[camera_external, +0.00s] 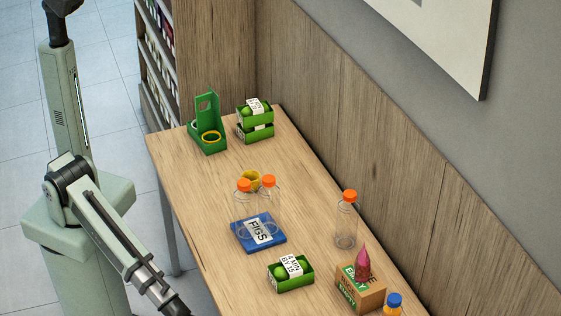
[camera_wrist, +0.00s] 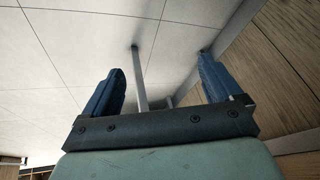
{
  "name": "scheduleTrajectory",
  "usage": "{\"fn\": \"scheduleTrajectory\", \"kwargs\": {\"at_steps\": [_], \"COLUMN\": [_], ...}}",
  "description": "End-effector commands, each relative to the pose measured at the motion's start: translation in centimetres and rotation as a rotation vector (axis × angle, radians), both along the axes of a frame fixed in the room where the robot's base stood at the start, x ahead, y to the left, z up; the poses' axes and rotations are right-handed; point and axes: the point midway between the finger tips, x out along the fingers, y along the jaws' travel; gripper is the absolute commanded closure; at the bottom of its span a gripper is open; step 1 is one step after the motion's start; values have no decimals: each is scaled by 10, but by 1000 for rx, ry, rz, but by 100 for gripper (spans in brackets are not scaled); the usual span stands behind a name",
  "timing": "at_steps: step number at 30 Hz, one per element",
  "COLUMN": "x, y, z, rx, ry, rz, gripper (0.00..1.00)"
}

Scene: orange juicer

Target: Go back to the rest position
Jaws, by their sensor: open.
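My gripper (camera_wrist: 157,92) is open in the wrist view, its two blue fingers wide apart with nothing between them. In the external view my arm reaches down to the bottom edge, left of the table, and the fingers are out of frame. A green juicer stand (camera_external: 207,127) with a yellow ring stands at the table's far left corner. An orange-yellow round thing (camera_external: 250,179) is partly hidden behind two clear bottles with orange caps (camera_external: 244,187) (camera_external: 269,182).
The wooden table (camera_external: 190,182) also holds a blue FIGS tray (camera_external: 245,245) under the bottles, green boxes (camera_external: 255,120) (camera_external: 290,272), another orange-capped bottle (camera_external: 346,220), a cardboard box (camera_external: 360,290) with a pink pointed thing, and a blue-capped bottle (camera_external: 393,302). A wall borders the right.

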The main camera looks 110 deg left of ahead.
Motion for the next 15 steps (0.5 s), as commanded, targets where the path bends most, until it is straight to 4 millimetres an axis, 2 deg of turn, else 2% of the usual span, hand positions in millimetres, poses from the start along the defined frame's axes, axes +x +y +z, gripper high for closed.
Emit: {"fn": "scheduleTrajectory", "kwargs": {"at_steps": [1, 6, 9, 15], "x": [-23, -95, -141, -237], "y": [20, 71, 96, 133], "z": [-16, -60, -79, -104], "rx": [13, 47, 58, 68], "ry": [64, 269, 392, 638], "rz": [30, 116, 166, 257], "gripper": [8, 8, 8, 8]}}
